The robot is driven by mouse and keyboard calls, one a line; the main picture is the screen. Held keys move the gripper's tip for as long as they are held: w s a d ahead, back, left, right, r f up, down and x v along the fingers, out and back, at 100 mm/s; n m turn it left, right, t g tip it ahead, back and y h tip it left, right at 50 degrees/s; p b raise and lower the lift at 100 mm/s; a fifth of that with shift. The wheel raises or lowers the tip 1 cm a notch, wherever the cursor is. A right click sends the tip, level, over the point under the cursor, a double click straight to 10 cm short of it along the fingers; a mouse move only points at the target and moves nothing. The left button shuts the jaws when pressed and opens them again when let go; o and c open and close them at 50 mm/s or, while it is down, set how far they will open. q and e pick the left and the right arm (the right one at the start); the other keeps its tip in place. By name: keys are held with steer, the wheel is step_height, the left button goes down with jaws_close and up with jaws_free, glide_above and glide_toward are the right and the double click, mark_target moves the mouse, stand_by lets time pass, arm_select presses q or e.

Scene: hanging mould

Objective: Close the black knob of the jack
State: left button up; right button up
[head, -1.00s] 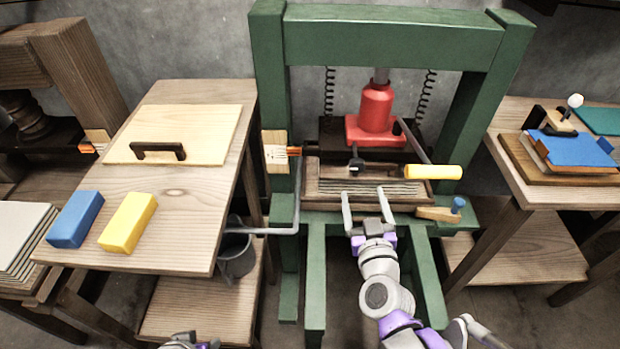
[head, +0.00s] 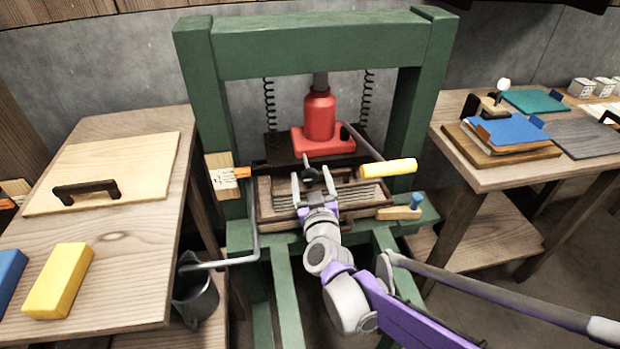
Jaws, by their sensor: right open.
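The red jack (head: 320,117) stands upright inside the green press frame (head: 318,47). A lever with a yellow handle (head: 388,168) slopes down to the right from the jack. My left gripper cannot be made out.
A wooden tray (head: 268,202) lies under the jack. A wooden tool with a blue knob (head: 400,211) is to its right. A left table (head: 140,225) holds a yellow block (head: 58,281). A right table (head: 480,175) holds books.

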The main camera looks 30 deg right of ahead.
steer(key=shift+w, duration=0.25)
jaws_close()
stand_by(0.3)
